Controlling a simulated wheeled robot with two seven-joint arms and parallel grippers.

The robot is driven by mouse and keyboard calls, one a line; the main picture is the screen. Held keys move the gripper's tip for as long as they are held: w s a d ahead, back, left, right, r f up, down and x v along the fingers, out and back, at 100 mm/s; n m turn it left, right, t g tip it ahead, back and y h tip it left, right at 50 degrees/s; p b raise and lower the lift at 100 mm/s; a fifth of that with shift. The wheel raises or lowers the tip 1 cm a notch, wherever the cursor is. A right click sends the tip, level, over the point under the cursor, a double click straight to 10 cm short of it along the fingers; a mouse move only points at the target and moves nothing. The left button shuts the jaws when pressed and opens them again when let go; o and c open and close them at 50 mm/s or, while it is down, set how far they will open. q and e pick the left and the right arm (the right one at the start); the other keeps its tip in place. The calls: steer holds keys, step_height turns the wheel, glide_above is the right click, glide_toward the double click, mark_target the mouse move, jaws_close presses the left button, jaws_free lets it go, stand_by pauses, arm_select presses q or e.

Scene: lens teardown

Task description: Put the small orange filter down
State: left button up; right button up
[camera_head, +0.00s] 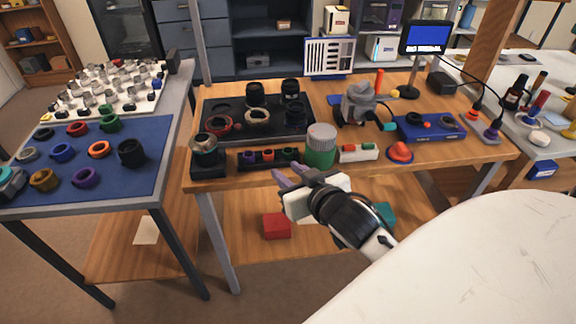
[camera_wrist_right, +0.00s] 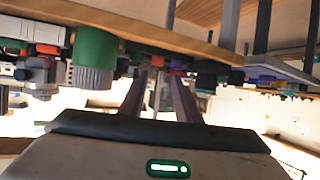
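An orange ring-shaped filter (camera_head: 98,149) lies on the blue mat (camera_head: 120,178) at the left in the head view. A small black rack (camera_head: 262,166) with small coloured round pieces, one of them red (camera_head: 268,155), stands at the front of the wooden bench. My right gripper (camera_head: 281,176) is in front of this rack, near the bench edge. In the right wrist view its two fingers (camera_wrist_right: 161,96) are apart, with no held piece visible between them. An orange-red piece (camera_wrist_right: 177,72) shows beyond the fingers there. My left gripper is not in view.
A green-and-grey jar (camera_head: 320,147) stands right of the rack; it also shows in the wrist view (camera_wrist_right: 94,60). A black tray with lens parts (camera_head: 230,106) lies behind. A red block (camera_head: 276,226) sits on the lower shelf.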

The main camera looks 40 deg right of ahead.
steer(key=s+a+f+n+g+y, duration=0.2)
steer(key=s+a+f, duration=0.6)
steer(key=f, duration=0.3)
steer(key=s+a+f+n+g+y, duration=0.2)
steer(key=s+a+f, duration=0.6)
steer(key=f, duration=0.4)
steer(key=shift+s+f+y, duration=0.15)
steer(key=shift+s+y, duration=0.5)
steer(key=shift+y, duration=0.05)
